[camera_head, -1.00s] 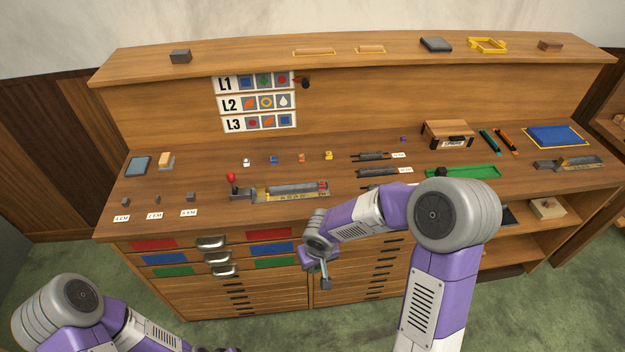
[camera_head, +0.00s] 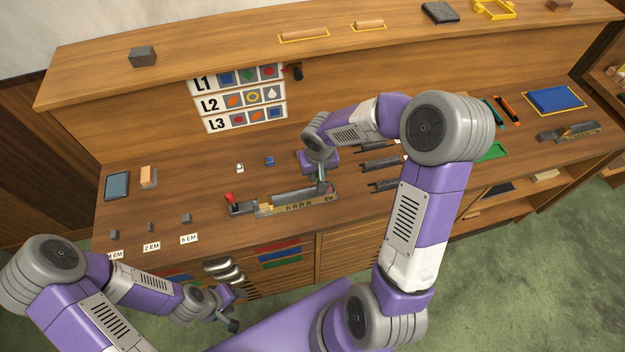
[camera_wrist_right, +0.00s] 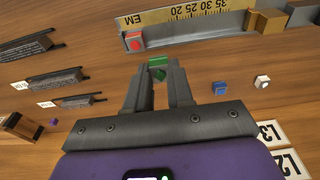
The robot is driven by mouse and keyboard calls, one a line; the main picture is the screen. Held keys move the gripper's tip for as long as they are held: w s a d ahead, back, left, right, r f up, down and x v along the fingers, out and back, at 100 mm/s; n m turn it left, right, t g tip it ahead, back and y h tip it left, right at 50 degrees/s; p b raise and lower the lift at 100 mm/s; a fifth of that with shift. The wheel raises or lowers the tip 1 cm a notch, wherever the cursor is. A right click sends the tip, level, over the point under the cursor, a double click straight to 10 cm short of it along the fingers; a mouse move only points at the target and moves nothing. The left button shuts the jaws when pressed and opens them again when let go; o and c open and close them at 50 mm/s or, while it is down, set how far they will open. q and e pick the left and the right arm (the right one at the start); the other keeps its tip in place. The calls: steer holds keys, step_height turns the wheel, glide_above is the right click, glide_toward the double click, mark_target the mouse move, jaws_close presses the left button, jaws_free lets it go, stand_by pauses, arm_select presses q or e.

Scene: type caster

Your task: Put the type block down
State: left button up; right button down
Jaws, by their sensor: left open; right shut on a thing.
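My right gripper (camera_head: 321,186) is shut on a small green type block (camera_wrist_right: 157,60). The gripper is by the right part of the metal composing stick (camera_head: 290,201), which has a brass EM scale (camera_wrist_right: 185,14). A block with a red round face (camera_wrist_right: 135,41) lies in the stick's channel. I cannot tell whether the green block touches the stick. My left gripper (camera_head: 232,314) is open and empty, low in front of the bench.
Dark racks (camera_head: 383,164) lie to the right. Small grey blocks with EM labels (camera_head: 189,239) are at the front left.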

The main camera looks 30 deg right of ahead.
mark_target(318, 178)
steer(key=f, duration=0.3)
steer(key=shift+s, duration=0.2)
steer(key=shift+w+f+b, duration=0.1)
steer(key=shift+f+b, duration=0.45)
steer(key=shift+f, duration=1.5)
steer(key=shift+f, duration=0.15)
steer(key=c, duration=1.3)
jaws_free()
